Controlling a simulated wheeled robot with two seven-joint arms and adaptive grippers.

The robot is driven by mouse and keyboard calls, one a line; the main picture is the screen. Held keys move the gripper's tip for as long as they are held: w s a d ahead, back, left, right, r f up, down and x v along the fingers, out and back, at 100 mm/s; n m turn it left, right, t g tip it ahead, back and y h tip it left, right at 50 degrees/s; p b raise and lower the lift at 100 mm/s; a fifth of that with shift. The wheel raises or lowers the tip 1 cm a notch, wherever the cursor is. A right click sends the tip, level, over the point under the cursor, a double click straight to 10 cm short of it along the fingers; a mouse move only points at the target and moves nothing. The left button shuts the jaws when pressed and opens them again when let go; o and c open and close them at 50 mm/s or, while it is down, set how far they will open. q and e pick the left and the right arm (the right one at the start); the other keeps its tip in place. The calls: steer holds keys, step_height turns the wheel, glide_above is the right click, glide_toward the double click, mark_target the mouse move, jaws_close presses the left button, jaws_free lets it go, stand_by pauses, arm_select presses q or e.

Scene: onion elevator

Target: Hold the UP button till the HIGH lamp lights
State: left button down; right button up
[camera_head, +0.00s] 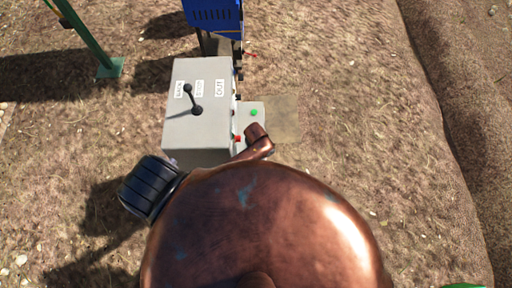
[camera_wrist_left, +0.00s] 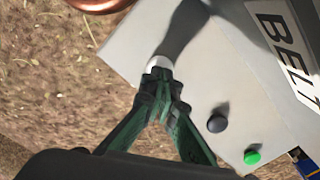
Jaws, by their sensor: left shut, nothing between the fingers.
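In the left wrist view my left gripper (camera_wrist_left: 160,78) is shut and empty, its green fingers together. Its tips are at a small white round button (camera_wrist_left: 159,62) on a grey panel (camera_wrist_left: 128,43); I cannot tell whether the button is pressed in. A black button (camera_wrist_left: 217,123) and a green button (camera_wrist_left: 252,157) sit on the same panel. No UP label and no HIGH lamp can be made out. In the head view my left gripper is hidden behind a large copper-coloured shape. My right gripper is not in view.
In the head view a grey box (camera_head: 180,135) carries a lever (camera_head: 192,98) with labels above it. Beside it a small panel holds a green button (camera_head: 254,112) and a red one (camera_head: 237,138). A blue machine (camera_head: 212,15) and a green post (camera_head: 88,35) stand behind.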

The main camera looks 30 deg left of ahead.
arm_select(q)
steer(key=shift+f+b, duration=0.4)
steer(key=shift+f, duration=0.55)
steer(key=shift+r+p, duration=0.35)
step_height(320, 180, up, 3)
steer(key=shift+f+p, duration=0.15)
steer(key=shift+p, duration=0.95)
step_height(320, 180, up, 3)
steer(key=shift+f+b, duration=0.1)
steer(key=shift+b, duration=0.2)
steer(key=shift+r, duration=0.45)
